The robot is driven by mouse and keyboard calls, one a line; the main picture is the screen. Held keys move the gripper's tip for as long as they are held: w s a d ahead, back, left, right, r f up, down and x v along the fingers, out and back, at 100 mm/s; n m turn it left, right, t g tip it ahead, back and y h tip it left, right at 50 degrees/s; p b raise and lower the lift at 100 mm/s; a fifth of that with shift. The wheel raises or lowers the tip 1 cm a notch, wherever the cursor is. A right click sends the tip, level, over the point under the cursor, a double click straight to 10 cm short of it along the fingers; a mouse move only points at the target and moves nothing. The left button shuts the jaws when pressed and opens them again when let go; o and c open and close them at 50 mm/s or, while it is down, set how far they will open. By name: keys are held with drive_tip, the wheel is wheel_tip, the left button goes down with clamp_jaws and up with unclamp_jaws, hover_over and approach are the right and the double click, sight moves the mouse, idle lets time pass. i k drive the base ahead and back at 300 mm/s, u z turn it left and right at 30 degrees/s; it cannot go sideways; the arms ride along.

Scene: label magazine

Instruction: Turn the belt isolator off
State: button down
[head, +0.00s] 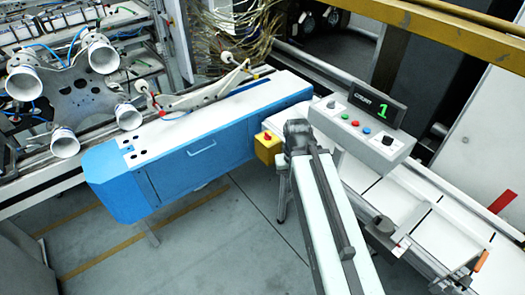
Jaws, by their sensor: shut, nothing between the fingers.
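A grey control box (362,130) stands on the right-hand line. I cannot tell which control is the belt isolator, and no label or switch position can be read. My arm reaches up from the bottom to a dark joint just left of the control box. I cannot make out my gripper's fingers.
A yellow box with a red button (267,136) sits left of my arm's dark joint. A display (372,104) showing a green 1 rises behind the control box. A blue cabinet (190,165) stands left. A conveyor (400,200) runs at the right. Grey floor (215,240) is open below.

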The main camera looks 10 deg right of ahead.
sight(267, 137)
drive_tip(key=z, duration=0.15)
drive_tip(key=k, duration=0.35)
drive_tip(key=u, duration=0.6)
drive_tip(key=i, duration=1.35)
drive_tip(key=z, duration=0.65)
